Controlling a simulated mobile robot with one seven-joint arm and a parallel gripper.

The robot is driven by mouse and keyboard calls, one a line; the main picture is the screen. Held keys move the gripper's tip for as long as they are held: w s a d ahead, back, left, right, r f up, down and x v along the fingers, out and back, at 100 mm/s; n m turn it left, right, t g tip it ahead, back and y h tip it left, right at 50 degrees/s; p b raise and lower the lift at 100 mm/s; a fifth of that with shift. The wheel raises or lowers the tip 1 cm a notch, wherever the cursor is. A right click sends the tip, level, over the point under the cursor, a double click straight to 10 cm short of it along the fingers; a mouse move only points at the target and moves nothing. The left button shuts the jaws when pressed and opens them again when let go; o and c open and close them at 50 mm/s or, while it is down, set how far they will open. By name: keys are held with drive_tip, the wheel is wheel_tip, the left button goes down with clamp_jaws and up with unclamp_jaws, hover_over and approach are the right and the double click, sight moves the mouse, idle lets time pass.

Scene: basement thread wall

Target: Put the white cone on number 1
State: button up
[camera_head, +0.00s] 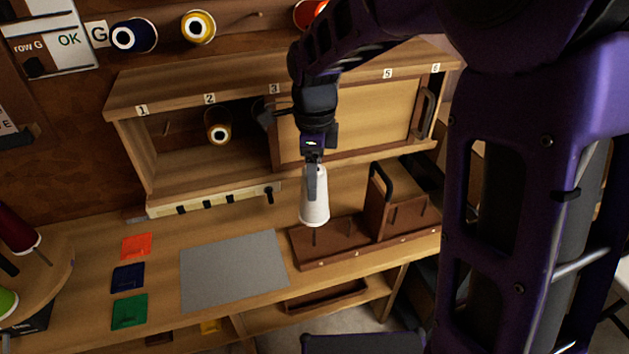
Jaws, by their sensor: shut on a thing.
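A white cone (315,204) hangs upright in my gripper (314,178), which is shut on its upper part. Its lower end is just above a thin peg on a brown rack; I cannot tell whether it touches the peg. The number 1 label (143,110) is on the front top edge of the wooden cabinet, at its left end. Below that label is an open bay with a bare peg (166,129) on its back wall.
A sliding wooden panel (352,108) covers the cabinet's right part.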

drive_tip(key=shift+f+b, duration=3.55)
drive_tip(key=shift+f, duration=1.45)
drive_tip(key=shift+f, duration=0.15)
drive_tip(key=shift+f, duration=0.15)
drive_tip(key=o, duration=1.3)
drive_tip(key=shift+o, duration=0.2)
